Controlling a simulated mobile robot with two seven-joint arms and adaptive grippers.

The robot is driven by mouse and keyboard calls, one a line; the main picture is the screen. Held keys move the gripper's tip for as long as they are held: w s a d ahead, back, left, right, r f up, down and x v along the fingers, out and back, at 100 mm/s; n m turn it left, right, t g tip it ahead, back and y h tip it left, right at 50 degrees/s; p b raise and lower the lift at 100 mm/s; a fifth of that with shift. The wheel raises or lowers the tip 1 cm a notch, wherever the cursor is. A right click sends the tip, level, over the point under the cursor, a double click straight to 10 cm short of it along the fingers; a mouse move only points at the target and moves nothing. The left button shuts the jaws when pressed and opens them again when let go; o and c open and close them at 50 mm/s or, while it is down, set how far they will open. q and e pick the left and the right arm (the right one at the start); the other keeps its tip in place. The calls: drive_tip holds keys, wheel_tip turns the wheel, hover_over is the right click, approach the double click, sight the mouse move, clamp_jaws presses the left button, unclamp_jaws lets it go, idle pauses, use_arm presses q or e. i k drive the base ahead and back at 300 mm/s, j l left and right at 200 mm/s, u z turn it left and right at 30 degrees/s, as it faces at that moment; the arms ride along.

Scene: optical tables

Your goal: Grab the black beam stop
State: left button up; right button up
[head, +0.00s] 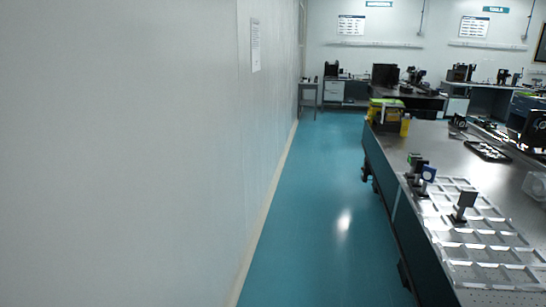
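A dark, square-headed piece on a short post (467,200), which looks like the black beam stop, stands upright in a pale compartmented tray (484,246) on the optical table at the right. It is small here, so I cannot be certain of its identity. Nearer the tray's far left corner stand a piece with a blue face (429,173) and a dark piece with a green part (414,159). Neither of my grippers is in view.
The long optical table (452,154) runs along the right, its left edge facing a clear blue-green floor aisle (310,215). A plain wall (150,150) closes the left side. Yellow and black boxes (388,112) sit at the table's far end. Other benches stand farther back.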

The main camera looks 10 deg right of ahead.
sight(415, 184)
drive_tip(key=i+z, duration=0.5)
drive_tip(key=i, duration=0.2)
drive_tip(key=i+j+z, duration=0.2)
drive_tip(key=i+z, duration=0.3)
drive_tip(key=i, duration=0.15)
drive_tip(key=i+j+z, duration=0.2)
drive_tip(key=i+z, duration=0.25)
drive_tip(key=i+j+z, duration=0.3)
drive_tip(key=z, duration=0.2)
drive_tip(key=i+j+z, duration=0.6)
drive_tip(key=j+z, duration=0.3)
drive_tip(key=j, duration=0.1)
